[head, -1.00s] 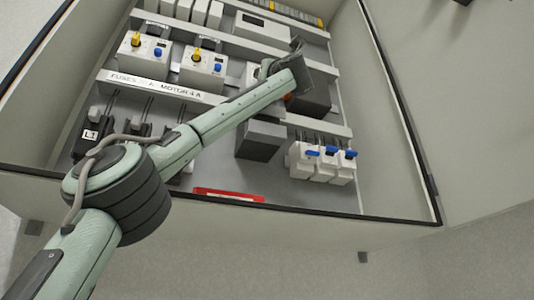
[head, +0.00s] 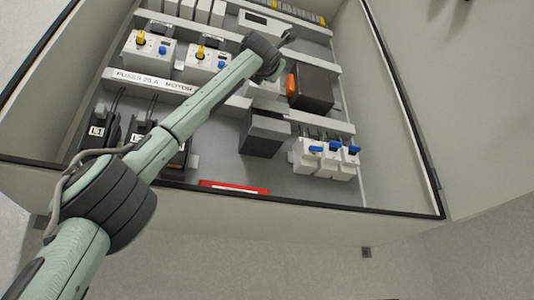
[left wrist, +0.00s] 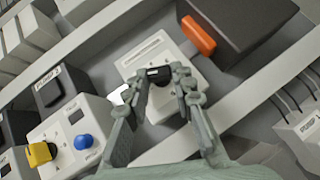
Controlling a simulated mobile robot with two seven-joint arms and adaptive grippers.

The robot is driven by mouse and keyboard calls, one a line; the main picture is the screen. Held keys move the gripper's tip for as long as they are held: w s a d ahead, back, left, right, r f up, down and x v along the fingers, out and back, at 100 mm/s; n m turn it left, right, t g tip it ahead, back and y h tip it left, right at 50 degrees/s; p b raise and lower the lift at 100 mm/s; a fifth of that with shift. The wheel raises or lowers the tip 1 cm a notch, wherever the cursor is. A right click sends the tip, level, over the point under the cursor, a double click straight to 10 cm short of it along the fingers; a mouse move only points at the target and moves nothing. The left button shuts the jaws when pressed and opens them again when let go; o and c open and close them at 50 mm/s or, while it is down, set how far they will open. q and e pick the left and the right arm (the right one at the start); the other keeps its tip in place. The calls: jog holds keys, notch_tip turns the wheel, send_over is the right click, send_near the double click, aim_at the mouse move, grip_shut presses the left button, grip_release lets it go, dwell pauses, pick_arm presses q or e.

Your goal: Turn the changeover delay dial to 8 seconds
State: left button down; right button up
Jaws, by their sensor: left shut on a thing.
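In the left wrist view a white timer module (left wrist: 150,60) carries a small black dial (left wrist: 158,75). My left gripper (left wrist: 160,84) is at the module's face with its fingers on either side of this dial, shut on it. The scale marks and printed numbers are too small to read, so I cannot tell the dial's setting. In the head view my left wrist (head: 262,55) covers most of the module, and the fingertips and dial are hidden there. My right gripper is in neither view.
A dark block with an orange handle (head: 291,85) stands right of the module. White relays with yellow and blue knobs (head: 205,60) are to the left. Blue-lever breakers (head: 325,155) sit lower right. The cabinet's side walls and front edge (head: 330,210) surround the panel.

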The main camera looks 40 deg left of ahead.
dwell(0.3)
pick_arm(q)
jog(key=c, duration=1.3)
grip_release()
jog(key=shift+d, duration=0.1)
jog(key=v, duration=1.2)
